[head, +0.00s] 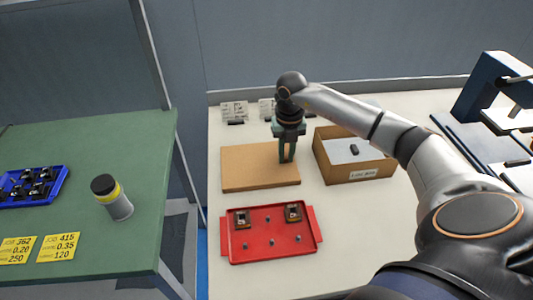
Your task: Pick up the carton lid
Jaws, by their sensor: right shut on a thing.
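The carton lid (245,168) is a flat tan cardboard panel in the head view, lying on or just above the pale table, left of the open carton (352,172). My right gripper (286,160) points down at the right part of the lid, its fingers shut on the lid. I cannot tell whether the lid touches the table. The open carton has a white label on its front and a small dark item on pale lining inside. My left gripper is not in view.
A red tray (270,251) with two small parts and several pegs sits in front of the lid. A green table (90,147) at left holds a blue tray (32,185), a yellow-banded jar (112,197) and yellow cards. A dark blue machine (483,95) stands at right.

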